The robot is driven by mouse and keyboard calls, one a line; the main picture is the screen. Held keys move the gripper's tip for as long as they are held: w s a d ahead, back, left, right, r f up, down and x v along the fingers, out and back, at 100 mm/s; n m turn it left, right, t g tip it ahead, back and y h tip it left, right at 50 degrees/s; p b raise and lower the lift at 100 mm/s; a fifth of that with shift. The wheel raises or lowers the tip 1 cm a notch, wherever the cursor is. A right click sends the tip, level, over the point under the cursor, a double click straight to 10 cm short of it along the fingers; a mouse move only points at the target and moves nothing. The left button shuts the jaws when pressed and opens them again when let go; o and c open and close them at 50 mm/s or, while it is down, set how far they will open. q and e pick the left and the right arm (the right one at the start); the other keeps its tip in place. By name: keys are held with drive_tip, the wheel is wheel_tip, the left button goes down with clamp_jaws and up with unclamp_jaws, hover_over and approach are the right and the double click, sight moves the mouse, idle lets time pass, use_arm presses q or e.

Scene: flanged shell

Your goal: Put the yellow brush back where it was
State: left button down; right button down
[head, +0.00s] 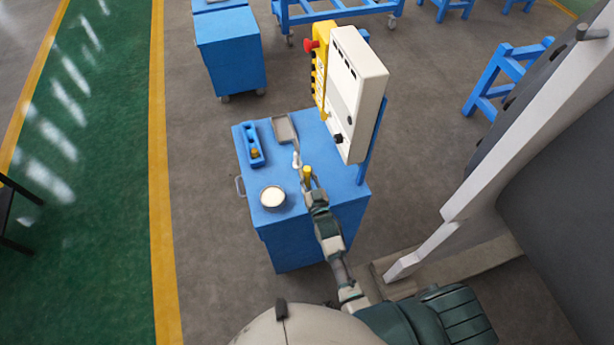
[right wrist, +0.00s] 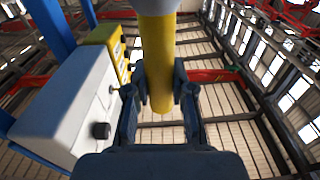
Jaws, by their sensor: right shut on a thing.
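My right gripper (head: 304,175) is over the blue cabinet top (head: 325,188). It is shut on the yellow brush (head: 307,171), whose short handle shows between the fingers. In the right wrist view the yellow handle (right wrist: 158,62) stands between the two dark fingers (right wrist: 160,100), with a pale part at the picture's top edge. The brush's far end is out of that view. A small white piece (head: 296,160) shows beside the gripper in the head view; I cannot tell whether it belongs to the brush. My left gripper is not in view.
On the cabinet are a narrow blue tray (head: 249,136) with a small orange-yellow thing (head: 254,153), a grey tray (head: 284,130) and a round pale-filled container (head: 272,197). A white control box (head: 357,90) rises at the back right. A white machine frame (head: 490,170) stands right.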

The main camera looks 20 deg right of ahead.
drive_tip(key=shift+f, duration=0.55)
drive_tip(key=shift+f, duration=0.1)
drive_tip(key=c, duration=1)
unclamp_jaws()
drive_tip(key=shift+s, duration=0.3)
drive_tip(key=s, duration=1.1)
drive_tip(key=shift+s+d+f+b, duration=0.2)
drive_tip(key=shift+b, duration=0.25)
